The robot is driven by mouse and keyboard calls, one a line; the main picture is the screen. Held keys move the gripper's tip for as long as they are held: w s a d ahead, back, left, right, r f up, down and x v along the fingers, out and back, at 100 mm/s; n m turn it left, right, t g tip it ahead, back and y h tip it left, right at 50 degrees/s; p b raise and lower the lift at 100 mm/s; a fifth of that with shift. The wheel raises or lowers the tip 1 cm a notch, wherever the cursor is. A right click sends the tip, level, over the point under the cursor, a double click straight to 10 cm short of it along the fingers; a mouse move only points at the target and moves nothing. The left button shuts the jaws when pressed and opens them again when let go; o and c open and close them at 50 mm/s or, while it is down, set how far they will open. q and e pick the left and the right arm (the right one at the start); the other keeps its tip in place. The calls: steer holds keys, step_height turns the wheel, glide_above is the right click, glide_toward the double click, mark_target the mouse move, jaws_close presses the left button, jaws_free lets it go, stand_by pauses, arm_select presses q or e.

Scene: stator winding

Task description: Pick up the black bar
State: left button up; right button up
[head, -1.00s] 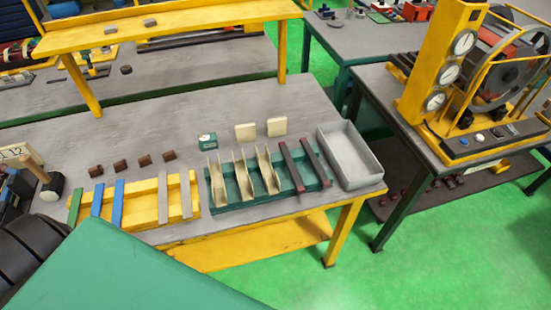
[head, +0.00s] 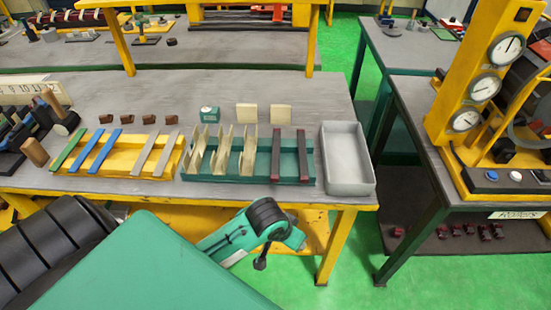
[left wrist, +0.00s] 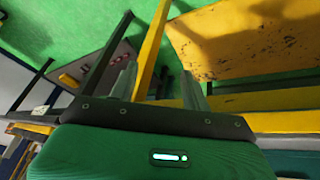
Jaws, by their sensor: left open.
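Two dark bars lie side by side across the right end of a green rack (head: 235,175) on the workbench, a left dark bar (head: 276,150) and a right dark bar (head: 304,150). They look blackish with dark red ends. My left gripper (left wrist: 158,84) shows in the left wrist view with its two grey fingers spread apart and nothing between them. Beyond the fingers are yellow bench parts and green floor, and neither dark bar can be made out there. In the head view my left arm is low, in front of the bench, apart from the bars. My right gripper is out of view.
Pale slotted pieces (head: 222,150) stand on the rack left of the bars. A grey tray (head: 328,183) is close on their right. A yellow rack (head: 128,160) with green, blue and grey strips is further left. A yellow overhead shelf frame (head: 124,45) stands behind.

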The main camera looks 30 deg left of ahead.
arm_select(q)
step_height(320, 180, up, 5)
steer(key=w, duration=0.1)
steer(key=n+y, duration=0.4)
steer(key=n, duration=0.3)
glide_toward(276, 152)
steer(key=x, duration=0.3)
steer(key=shift+d, duration=0.1)
steer(key=shift+w+f, duration=0.2)
steer(key=shift+f, duration=0.35)
steer(key=p+x, duration=0.1)
steer(key=x, duration=0.3)
steer(key=shift+w+a+f, duration=0.1)
steer(key=shift+a, duration=0.15)
jaws_close()
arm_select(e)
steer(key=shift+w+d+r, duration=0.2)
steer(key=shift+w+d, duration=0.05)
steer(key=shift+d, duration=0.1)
